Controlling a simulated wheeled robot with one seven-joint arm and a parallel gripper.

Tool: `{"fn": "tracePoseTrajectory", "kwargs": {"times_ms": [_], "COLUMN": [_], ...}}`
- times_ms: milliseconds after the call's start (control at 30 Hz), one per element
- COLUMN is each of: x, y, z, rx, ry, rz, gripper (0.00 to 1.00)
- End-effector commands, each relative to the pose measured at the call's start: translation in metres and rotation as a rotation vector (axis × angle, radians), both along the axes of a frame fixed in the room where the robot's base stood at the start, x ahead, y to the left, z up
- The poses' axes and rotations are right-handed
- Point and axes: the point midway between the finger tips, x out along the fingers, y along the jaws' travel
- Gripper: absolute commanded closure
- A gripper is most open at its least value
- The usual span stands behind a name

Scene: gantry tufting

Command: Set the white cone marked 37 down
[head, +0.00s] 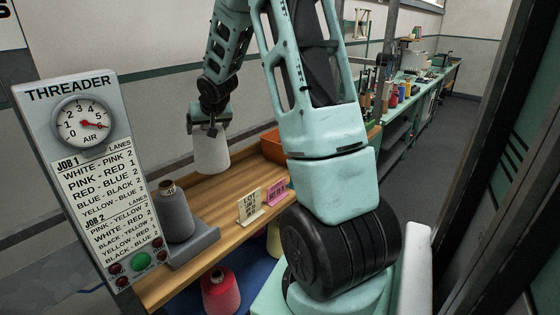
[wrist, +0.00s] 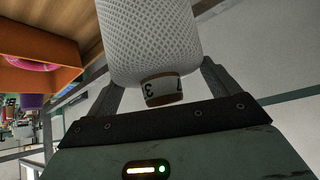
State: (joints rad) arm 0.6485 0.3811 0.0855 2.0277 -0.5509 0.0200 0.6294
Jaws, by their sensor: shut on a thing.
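My gripper (head: 209,126) is shut on the white cone (head: 211,153), holding it by its tube end, with the wider end hanging down. In the wrist view the white cone (wrist: 150,35) has a net-like surface. Its tube end between my fingers (wrist: 163,88) shows a dark-on-white label with a 3 and part of a 7. In the head view the cone's lower end is over the back part of the wooden bench (head: 235,185). I cannot tell whether it touches the wood.
A grey cone (head: 174,215) stands on a grey holder beside the threader panel (head: 95,150). A cream lot card (head: 249,207) and a pink card (head: 276,192) stand near the bench's front edge. An orange bin (head: 273,146) is at the back right. A red cone (head: 220,293) sits lower, in front.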

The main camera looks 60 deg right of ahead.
Motion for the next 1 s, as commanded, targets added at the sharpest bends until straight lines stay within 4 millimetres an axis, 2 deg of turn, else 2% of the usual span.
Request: {"fn": "tracePoseTrajectory", "kwargs": {"times_ms": [167, 400, 633, 800, 1000], "x": [0.000, 0.001, 0.001, 0.001, 0.001], "y": [0.000, 0.001, 0.001, 0.001, 0.000], "z": [-0.006, -0.044, -0.064, -0.087, -0.099], "rx": [0.000, 0.000, 0.001, 0.001, -0.002], "ry": [0.000, 0.002, 0.001, 0.003, -0.003], "rz": [0.000, 0.003, 0.001, 0.002, 0.001], "gripper": [0.64, 0.64, 0.64, 0.64, 0.64]}}
